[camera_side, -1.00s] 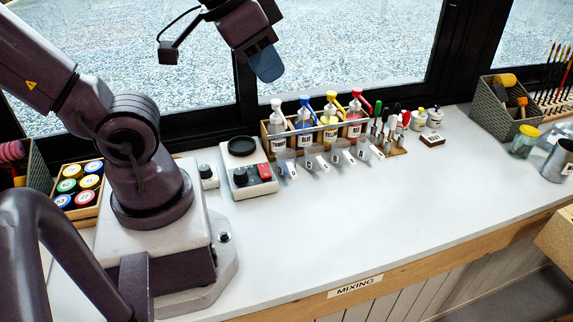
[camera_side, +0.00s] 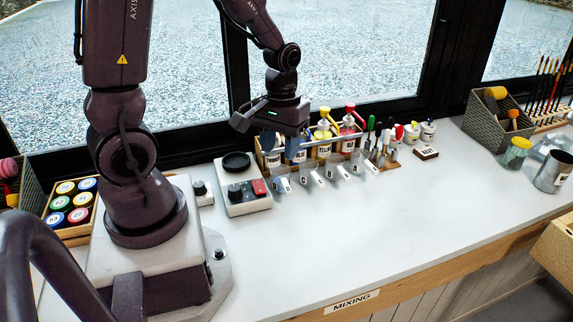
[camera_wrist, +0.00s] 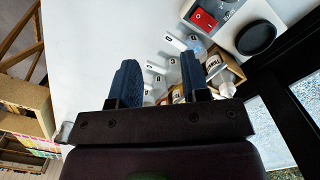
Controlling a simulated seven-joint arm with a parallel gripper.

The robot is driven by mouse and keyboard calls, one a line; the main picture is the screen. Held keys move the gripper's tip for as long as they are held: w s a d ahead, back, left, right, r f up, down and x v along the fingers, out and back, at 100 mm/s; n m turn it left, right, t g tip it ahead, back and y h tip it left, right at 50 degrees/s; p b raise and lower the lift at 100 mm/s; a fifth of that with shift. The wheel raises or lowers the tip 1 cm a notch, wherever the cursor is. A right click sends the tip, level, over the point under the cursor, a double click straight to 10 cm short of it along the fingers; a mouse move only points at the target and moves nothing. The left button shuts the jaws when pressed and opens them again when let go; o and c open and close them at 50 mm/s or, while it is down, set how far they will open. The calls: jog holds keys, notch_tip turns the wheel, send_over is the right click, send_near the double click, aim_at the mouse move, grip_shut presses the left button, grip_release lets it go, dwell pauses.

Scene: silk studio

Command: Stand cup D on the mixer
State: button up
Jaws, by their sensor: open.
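The cups stand in a row in front of the bottle rack. Cup D (camera_side: 282,182), small and clear with a white tag handle, is the leftmost, closest to the mixer; it also shows in the wrist view (camera_wrist: 184,42). The mixer (camera_side: 243,203) is a pale box with a round black plate, a dark knob and a red switch. It is at the upper right in the wrist view (camera_wrist: 232,17). My gripper (camera_side: 280,146) is open and empty, pointing down above the rack's left end. Its blue fingers (camera_wrist: 159,68) are apart, with other cups partly hidden behind them.
The wooden bottle rack (camera_side: 262,158) with several colored pump bottles stands right behind the cups. More cups (camera_side: 312,175) are close on the right of cup D. Tools and small jars (camera_side: 412,133) are farther right. The front of the white counter (camera_side: 370,235) is clear.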

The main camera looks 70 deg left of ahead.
aim_at(287, 186)
jog(key=w+a+f+n, duration=0.1)
jog(key=f+n, duration=0.1)
jog(key=f, duration=0.1)
jog(key=a+f+n, duration=0.2)
jog(key=f+n, duration=0.1)
jog(key=w+a+f+n, duration=0.1)
jog(key=f+n, duration=0.2)
jog(key=shift+w+a+f, duration=0.1)
jog(key=shift+w+a, duration=0.2)
jog(key=shift+a, duration=0.05)
jog(key=shift+w+a+n, duration=0.1)
jog(key=shift+w+n, duration=0.1)
jog(key=shift+n, duration=0.4)
jog(key=shift+f, duration=2.95)
jog(key=shift+c, duration=0.2)
grip_shut()
